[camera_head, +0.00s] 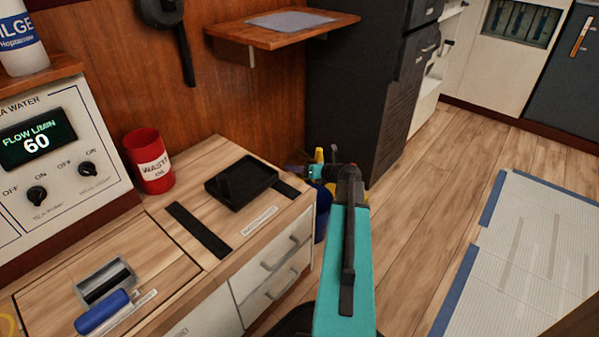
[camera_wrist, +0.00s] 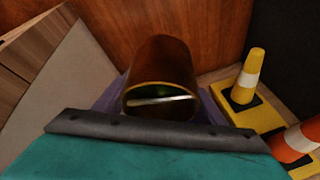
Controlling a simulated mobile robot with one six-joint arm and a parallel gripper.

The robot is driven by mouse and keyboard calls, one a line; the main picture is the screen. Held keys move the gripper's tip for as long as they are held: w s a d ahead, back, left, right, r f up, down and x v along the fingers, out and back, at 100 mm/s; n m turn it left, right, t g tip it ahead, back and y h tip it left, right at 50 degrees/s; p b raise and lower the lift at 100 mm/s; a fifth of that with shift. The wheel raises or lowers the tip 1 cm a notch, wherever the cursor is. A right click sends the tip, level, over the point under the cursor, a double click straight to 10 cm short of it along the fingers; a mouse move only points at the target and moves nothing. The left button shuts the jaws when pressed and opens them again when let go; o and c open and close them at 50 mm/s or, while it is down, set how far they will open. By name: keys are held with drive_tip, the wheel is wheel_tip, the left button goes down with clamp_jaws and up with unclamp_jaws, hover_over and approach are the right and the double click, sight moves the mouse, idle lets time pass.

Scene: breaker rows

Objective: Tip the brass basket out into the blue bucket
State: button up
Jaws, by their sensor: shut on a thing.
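The brass basket (camera_wrist: 165,58) is a brown, round-mouthed vessel in the wrist view. Its mouth faces the camera, and a pale bar and something green show inside. It looks tipped over. The blue bucket (camera_head: 322,212) stands on the floor beside the counter in the head view, mostly hidden by the counter and my arm. A bluish-purple edge of it shows on both sides of the basket in the wrist view (camera_wrist: 107,97). My gripper (camera_head: 328,172) is above the bucket, shut on the basket. Its fingertips are hard to make out.
A yellow cone (camera_wrist: 248,80) and an orange-and-white cone (camera_wrist: 300,140) stand right of the bucket. The drawer counter (camera_head: 235,225) holds a black tray (camera_head: 240,190) and a red waste can (camera_head: 148,165). A dark cabinet (camera_head: 360,85) stands behind.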

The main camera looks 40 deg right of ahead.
sight(303, 157)
drive_tip(key=shift+s+t+b, duration=0.3)
drive_tip(key=shift+t+b, duration=0.7)
drive_tip(key=shift+b, duration=1.45)
drive_tip(key=shift+s+a+r+n+t, duration=0.15)
drive_tip(key=shift+s+r+t, duration=0.1)
drive_tip(key=shift+t, duration=0.3)
drive_tip(key=shift+s+d+r+n+t, duration=0.15)
drive_tip(key=shift+r+t, duration=0.1)
drive_tip(key=shift+t, duration=0.3)
drive_tip(key=shift+a, duration=0.1)
drive_tip(key=shift+r, duration=0.2)
wheel_tip(303, 157, up, 7)
drive_tip(key=p, duration=0.7)
drive_tip(key=shift+f, duration=0.15)
